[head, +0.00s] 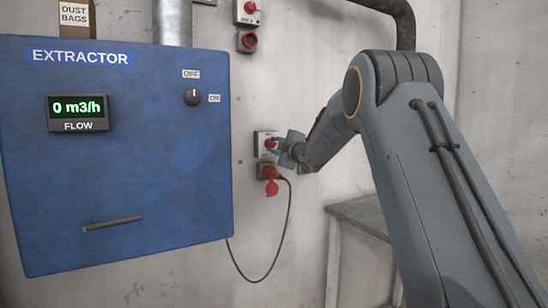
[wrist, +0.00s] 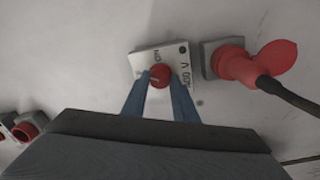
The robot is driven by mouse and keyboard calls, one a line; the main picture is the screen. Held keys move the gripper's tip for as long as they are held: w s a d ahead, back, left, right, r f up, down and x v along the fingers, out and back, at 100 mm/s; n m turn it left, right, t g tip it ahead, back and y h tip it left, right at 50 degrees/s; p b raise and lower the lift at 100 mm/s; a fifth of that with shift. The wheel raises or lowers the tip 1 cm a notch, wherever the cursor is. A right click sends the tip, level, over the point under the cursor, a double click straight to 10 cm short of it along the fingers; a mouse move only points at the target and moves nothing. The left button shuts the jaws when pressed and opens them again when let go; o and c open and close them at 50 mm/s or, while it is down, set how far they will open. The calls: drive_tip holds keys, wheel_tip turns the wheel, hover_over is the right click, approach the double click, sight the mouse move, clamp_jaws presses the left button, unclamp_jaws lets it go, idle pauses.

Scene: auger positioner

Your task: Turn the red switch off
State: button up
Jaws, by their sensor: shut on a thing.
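The red switch (head: 269,143) is a round red knob on a pale plate on the wall, right of the blue extractor. I cannot tell which way the knob points.
A red plug (head: 269,173) with a black cable (head: 287,225) sits in the socket just below the switch. Another switch (head: 248,9) and socket (head: 247,41) are higher up. The extractor (head: 130,180) reads 0 m3/h. A grey table (head: 362,214) stands below right.

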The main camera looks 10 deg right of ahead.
drive_tip(key=n+b, duration=0.4)
drive_tip(key=b, duration=0.1)
drive_tip(key=shift+f+n, duration=0.2)
drive_tip(key=shift+n, duration=0.2)
drive_tip(key=shift+r+n+b, duration=0.1)
drive_tip(key=shift+n+b, duration=0.5)
drive_tip(key=shift+b, duration=0.15)
drive_tip(key=o, duration=1.1)
drive_tip(key=shift+c, duration=0.2)
drive_tip(key=b+v, duration=0.1)
drive_tip(key=v, duration=0.6)
drive_tip(key=shift+s+d, duration=0.15)
drive_tip(key=shift+s, duration=0.2)
